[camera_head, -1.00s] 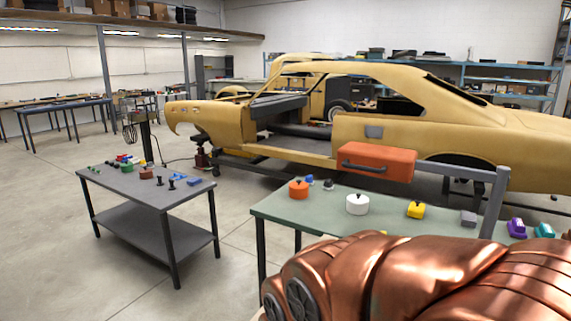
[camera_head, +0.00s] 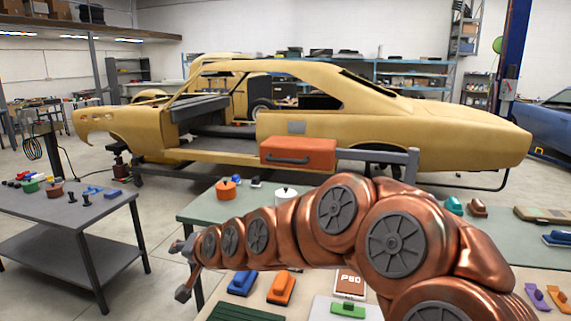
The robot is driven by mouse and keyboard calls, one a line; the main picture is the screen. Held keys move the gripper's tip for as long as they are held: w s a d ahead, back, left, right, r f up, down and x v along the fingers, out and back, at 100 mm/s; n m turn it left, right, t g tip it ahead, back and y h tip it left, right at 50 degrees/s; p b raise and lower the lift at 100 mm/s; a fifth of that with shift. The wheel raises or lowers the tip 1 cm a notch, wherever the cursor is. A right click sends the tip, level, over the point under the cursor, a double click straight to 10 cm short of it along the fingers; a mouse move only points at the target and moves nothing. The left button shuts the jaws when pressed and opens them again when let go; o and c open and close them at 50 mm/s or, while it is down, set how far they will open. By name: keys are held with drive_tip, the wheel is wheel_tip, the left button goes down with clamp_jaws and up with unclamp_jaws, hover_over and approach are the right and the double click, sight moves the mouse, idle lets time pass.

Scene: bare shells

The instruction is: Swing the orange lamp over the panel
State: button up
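The orange lamp (camera_head: 298,152) is a box-shaped head with a dark handle along its front. It hangs on a grey horizontal arm (camera_head: 375,156) over the back edge of the green-topped table (camera_head: 207,207). I cannot tell if this is the task's panel. My copper arm reaches left across the front, and my gripper (camera_head: 181,270) is at its left end. Its grey fingers are apart and empty, well below and left of the lamp. The arm hides much of the green table.
A grey table (camera_head: 75,210) with small tools stands left. A near bench holds blue (camera_head: 241,283) and orange (camera_head: 282,288) blocks and a green block (camera_head: 347,309). Open floor lies between the tables.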

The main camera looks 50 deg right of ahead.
drive_tip(key=w+d+r+m+t+h, duration=0.2)
drive_tip(key=w+d+r+m, duration=0.15)
drive_tip(key=d, duration=0.45)
drive_tip(key=m+t+h+b, duration=0.1)
drive_tip(key=m+t+h, duration=0.1)
drive_tip(key=m+h, duration=0.95)
approach(286, 162)
drive_tip(key=f+x, duration=0.1)
drive_tip(key=x, duration=0.4)
drive_tip(key=p+x, duration=0.1)
drive_tip(key=x, duration=0.2)
drive_tip(key=r+p+x, duration=0.1)
drive_tip(key=x, duration=0.1)
drive_tip(key=shift+w+d+p, duration=0.2)
drive_tip(key=shift+w+p, duration=0.1)
drive_tip(key=shift+w, duration=0.1)
drive_tip(key=shift+c, duration=0.3)
clamp_jaws()
